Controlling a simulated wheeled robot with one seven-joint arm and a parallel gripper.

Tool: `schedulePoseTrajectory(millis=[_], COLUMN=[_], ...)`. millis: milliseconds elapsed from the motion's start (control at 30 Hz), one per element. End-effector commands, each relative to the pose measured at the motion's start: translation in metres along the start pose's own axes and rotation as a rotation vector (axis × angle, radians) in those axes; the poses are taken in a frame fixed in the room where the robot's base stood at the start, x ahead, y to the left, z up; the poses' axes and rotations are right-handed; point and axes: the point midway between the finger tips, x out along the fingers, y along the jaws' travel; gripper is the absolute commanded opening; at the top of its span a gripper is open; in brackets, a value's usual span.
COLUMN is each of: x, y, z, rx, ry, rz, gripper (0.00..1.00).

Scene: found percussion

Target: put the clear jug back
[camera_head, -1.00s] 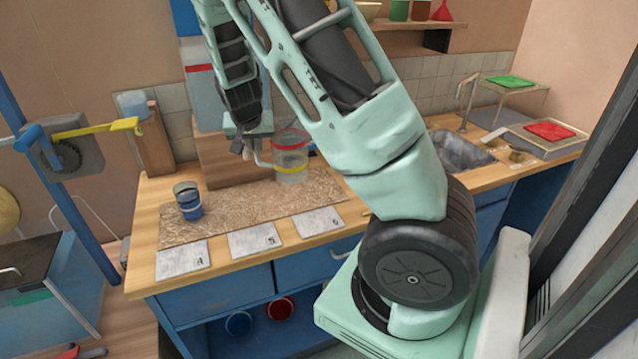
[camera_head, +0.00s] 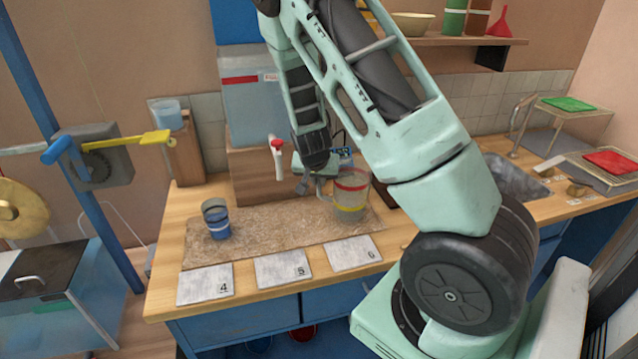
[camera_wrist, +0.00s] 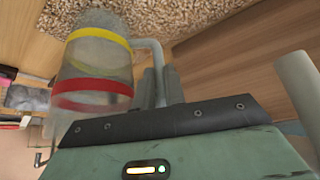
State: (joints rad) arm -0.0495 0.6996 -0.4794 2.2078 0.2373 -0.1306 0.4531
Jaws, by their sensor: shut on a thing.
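The clear jug (camera_head: 350,195) has a red band above a yellow band. It appears upright over the right end of the brown speckled mat (camera_head: 275,232), behind card 6. I cannot tell whether its base touches the mat. My gripper (camera_head: 316,182) is at the jug's left side, partly hidden by my arm. In the wrist view the jug (camera_wrist: 92,75) appears upside down, and my gripper (camera_wrist: 160,88) is shut on its handle (camera_wrist: 152,62). The mat (camera_wrist: 170,18) shows past the jug's base.
Cards 4 (camera_head: 205,284), 5 (camera_head: 283,270) and 6 (camera_head: 353,253) lie along the counter's front. A tank (camera_head: 252,112) on a wooden block and a red-topped tap (camera_head: 277,146) are behind. A sink (camera_head: 515,178) lies right.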

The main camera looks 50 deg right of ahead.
Motion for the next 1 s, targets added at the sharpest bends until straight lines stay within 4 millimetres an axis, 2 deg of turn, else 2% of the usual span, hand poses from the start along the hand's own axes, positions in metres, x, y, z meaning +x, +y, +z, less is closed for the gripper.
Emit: schedulePoseTrajectory(millis=[133,500,533,600,1000], x=[0.011,0.016,0.016,0.015,0.009], y=[0.0,0.0,0.0,0.0,-0.001], z=[0.006,0.009,0.009,0.009,0.006], rx=[0.0,0.0,0.0,0.0,-0.001], ry=[0.0,0.0,0.0,0.0,0.001], rz=[0.0,-0.001,-0.001,-0.001,-0.002], gripper=[0.0,0.0,0.14,0.34,0.34])
